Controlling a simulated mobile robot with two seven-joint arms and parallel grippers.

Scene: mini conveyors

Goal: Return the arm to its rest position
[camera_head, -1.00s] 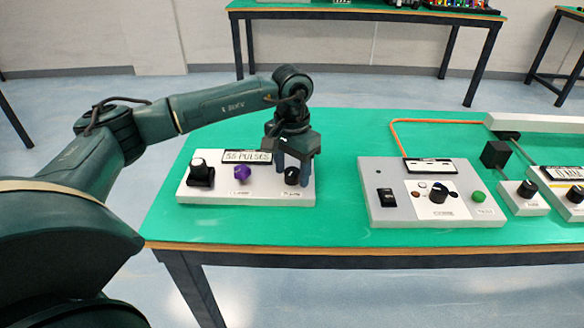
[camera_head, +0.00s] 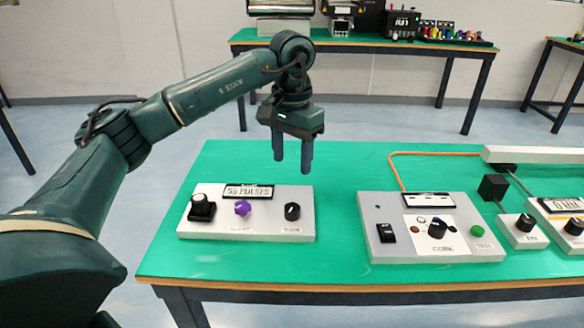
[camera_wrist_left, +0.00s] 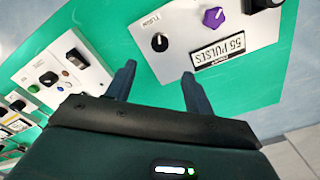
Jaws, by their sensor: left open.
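My left arm (camera_head: 205,95) reaches in from the left in the head view. My left gripper (camera_head: 293,168) points down and is open and empty, held in the air above the right part of the pulse control box (camera_head: 270,233). That box carries a black knob at its left, a purple knob (camera_head: 242,208), a black knob (camera_head: 292,211) at its right and a display reading 55 PULSES. In the left wrist view, the open fingers (camera_wrist_left: 157,82) show with the box (camera_wrist_left: 265,25) beyond them, clear of contact. My right gripper is not in view.
A second control box (camera_head: 430,255) with a green button stands to the right on the green table (camera_head: 330,230). An orange cable, a black block (camera_head: 493,187) and small knob boxes lie farther right. A back table (camera_head: 390,45) holds equipment.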

